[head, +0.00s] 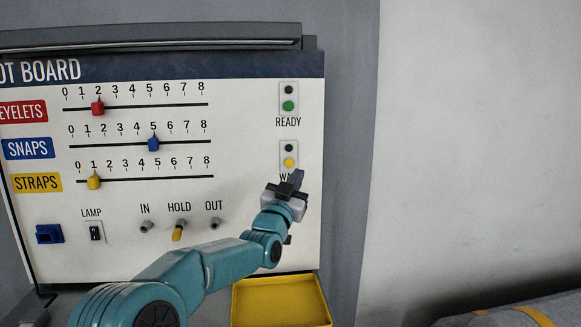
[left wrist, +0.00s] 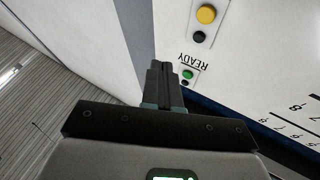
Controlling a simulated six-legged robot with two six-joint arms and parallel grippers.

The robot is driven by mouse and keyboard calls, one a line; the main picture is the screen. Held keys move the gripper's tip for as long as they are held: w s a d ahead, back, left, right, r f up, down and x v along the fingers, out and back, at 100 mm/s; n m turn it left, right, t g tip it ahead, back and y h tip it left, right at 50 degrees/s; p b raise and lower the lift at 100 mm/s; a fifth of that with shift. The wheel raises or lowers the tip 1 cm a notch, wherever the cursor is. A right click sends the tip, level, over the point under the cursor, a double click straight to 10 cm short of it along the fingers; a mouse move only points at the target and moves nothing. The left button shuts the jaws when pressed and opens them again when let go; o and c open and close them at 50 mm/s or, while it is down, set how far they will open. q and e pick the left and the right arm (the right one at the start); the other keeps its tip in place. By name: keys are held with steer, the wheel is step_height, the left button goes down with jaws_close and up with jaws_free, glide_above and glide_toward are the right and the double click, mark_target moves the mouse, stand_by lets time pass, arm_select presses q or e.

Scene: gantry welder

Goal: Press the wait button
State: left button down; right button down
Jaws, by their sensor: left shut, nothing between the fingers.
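The wait button is a round yellow button (head: 290,162) on a white plate at the right of the board, with a small black dot above it. Its label below is partly hidden by my gripper. The yellow button also shows at the top of the left wrist view (left wrist: 206,14), where the board appears upside down. My left gripper (head: 296,177) is shut and empty, just below the yellow button in the head view. Whether it touches the board I cannot tell. Its closed fingers (left wrist: 163,68) point up the left wrist view, left of the button plates. My right gripper is not in view.
A green READY button (head: 288,105) sits above the yellow one. Left of them are red, blue and yellow sliders (head: 97,106), a lamp switch (head: 96,233) and the IN/HOLD/OUT lever (head: 178,231). A yellow tray (head: 281,284) lies below. Bare wall is at right.

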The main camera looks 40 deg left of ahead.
mark_target(289, 163)
arm_select(q)
steer(key=w+a+p, duration=0.5)
steer(key=a+p, duration=0.2)
steer(key=p, duration=0.1)
steer(key=shift+p, duration=0.3)
steer(key=shift+w, duration=0.2)
steer(key=shift+s+r, duration=0.1)
steer(key=shift+s, duration=0.05)
stand_by(0.5)
stand_by(0.5)
